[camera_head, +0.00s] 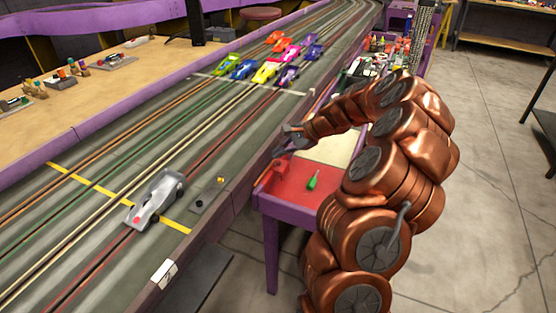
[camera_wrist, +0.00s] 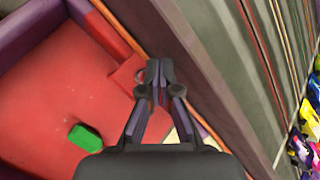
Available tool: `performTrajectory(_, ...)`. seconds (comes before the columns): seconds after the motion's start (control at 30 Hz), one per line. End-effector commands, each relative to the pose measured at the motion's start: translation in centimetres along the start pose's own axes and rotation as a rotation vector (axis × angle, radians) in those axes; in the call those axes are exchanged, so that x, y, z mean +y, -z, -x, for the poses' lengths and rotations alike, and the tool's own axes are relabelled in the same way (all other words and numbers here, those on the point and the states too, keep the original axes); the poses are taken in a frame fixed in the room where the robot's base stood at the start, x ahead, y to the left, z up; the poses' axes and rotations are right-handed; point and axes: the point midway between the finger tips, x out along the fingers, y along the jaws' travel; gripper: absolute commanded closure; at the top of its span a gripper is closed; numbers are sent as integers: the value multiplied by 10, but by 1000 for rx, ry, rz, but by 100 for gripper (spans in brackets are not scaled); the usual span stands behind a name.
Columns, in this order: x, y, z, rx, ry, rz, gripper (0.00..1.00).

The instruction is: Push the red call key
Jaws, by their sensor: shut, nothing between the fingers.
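A small red block (camera_head: 279,164), which looks like the red call key, stands at the track-side edge of a red-floored tray (camera_head: 293,183). In the wrist view the red block (camera_wrist: 126,74) is just left of my fingertips and partly hidden by them. My gripper (camera_head: 284,147) is shut and empty, with dark fingers pressed together. In the wrist view my gripper (camera_wrist: 158,72) reaches over the block's right side, beside the track's wooden edge. I cannot tell whether the fingers touch the block.
A silver car (camera_head: 158,200) stands near the yellow line on the slot track. Several coloured cars, including a yellow one (camera_head: 266,71), stand farther up the track. Grey floor (camera_head: 500,190) is clear at the right.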

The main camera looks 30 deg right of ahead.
Motion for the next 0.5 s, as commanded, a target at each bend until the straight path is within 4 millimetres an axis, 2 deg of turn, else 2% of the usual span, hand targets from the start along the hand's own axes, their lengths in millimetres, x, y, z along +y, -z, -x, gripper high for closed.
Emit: performTrajectory(0.5, -24, -23, 32, 2, 1, 2, 100)
